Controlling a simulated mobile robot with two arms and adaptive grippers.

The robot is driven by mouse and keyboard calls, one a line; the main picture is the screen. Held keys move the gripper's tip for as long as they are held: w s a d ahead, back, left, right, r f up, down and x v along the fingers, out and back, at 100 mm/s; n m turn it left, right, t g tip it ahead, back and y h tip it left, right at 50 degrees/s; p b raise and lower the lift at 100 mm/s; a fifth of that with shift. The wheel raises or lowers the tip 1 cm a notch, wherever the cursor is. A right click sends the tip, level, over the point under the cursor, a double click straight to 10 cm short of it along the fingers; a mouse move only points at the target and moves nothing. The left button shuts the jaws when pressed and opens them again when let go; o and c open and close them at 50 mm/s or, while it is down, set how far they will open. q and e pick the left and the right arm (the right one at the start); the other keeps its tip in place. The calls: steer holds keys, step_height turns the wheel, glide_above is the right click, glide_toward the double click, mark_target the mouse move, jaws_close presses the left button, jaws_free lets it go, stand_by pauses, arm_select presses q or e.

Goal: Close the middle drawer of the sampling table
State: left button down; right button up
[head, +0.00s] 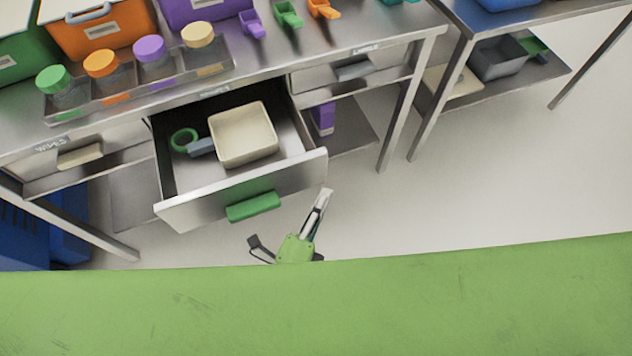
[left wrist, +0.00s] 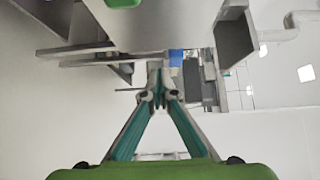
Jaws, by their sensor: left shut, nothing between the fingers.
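The middle drawer (head: 195,209) of the sampling table (head: 290,62) is pulled out, with its metal front towards me. A green handle (head: 253,207) is on that front. Inside are a cream tray (head: 243,135) and a green ring-shaped tool (head: 184,140). My left gripper (head: 326,193) is shut and empty, just in front of the drawer's right front corner and right of the handle. I cannot tell whether it touches the drawer. In the left wrist view the fingertips (left wrist: 159,96) meet, and a green piece, likely the handle (left wrist: 123,3), shows at the top edge. My right gripper is out of view.
The left drawer's cream handle (head: 80,156) and the right drawer's grey handle (head: 353,68) sit on shut drawers. Jars with coloured lids stand in a clear rack (head: 130,112) on the table. Blue bins (head: 68,235) are at lower left. The floor at right is clear.

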arm_select(q)
steer(key=w, duration=0.1)
steer(key=w+a, duration=0.1)
steer(key=w, duration=0.1)
steer(key=shift+a, duration=0.15)
steer(key=shift+w, duration=0.3)
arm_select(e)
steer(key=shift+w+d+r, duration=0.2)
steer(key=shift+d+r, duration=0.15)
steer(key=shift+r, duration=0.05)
arm_select(q)
steer(key=shift+a, duration=0.1)
